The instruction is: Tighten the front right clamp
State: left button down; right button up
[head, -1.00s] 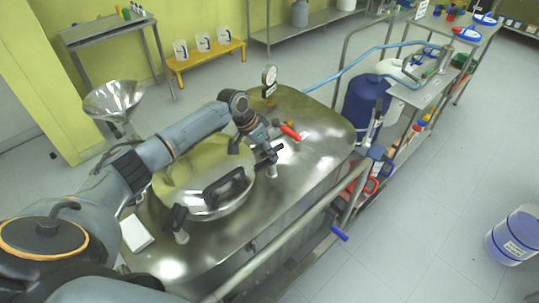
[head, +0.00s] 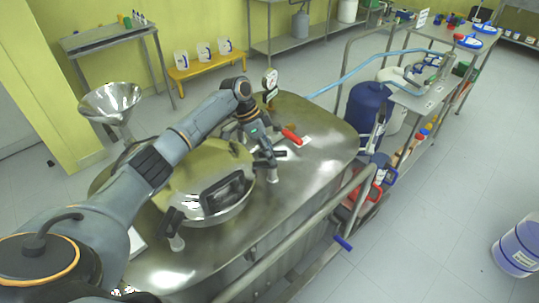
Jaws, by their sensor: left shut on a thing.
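The round metal lid (head: 190,180) of the steel reactor (head: 310,180) has a black handle (head: 222,193). The front right clamp (head: 273,176) stands at the lid's right edge, with its metal post showing and its dark top partly hidden by my gripper. My left gripper (head: 270,157) reaches over the lid from behind, pointing down, and is shut on this clamp's top. Another clamp with a black top (head: 172,222) stands at the lid's front left edge. My right gripper is not in view.
A red-handled valve (head: 291,137) is just right of my gripper, and a pressure gauge (head: 270,80) stands behind it. A metal funnel (head: 112,101) is at the left. A metal rail (head: 300,237) runs along the reactor's front.

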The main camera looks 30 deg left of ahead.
pick_arm(q)
jog(key=shift+d, duration=0.1)
jog(key=c, duration=1.3)
grip_release()
jog(key=shift+o, duration=0.6)
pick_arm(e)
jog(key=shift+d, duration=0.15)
pick_arm(q)
jog(key=v, duration=1.2)
jog(key=shift+f, duration=0.1)
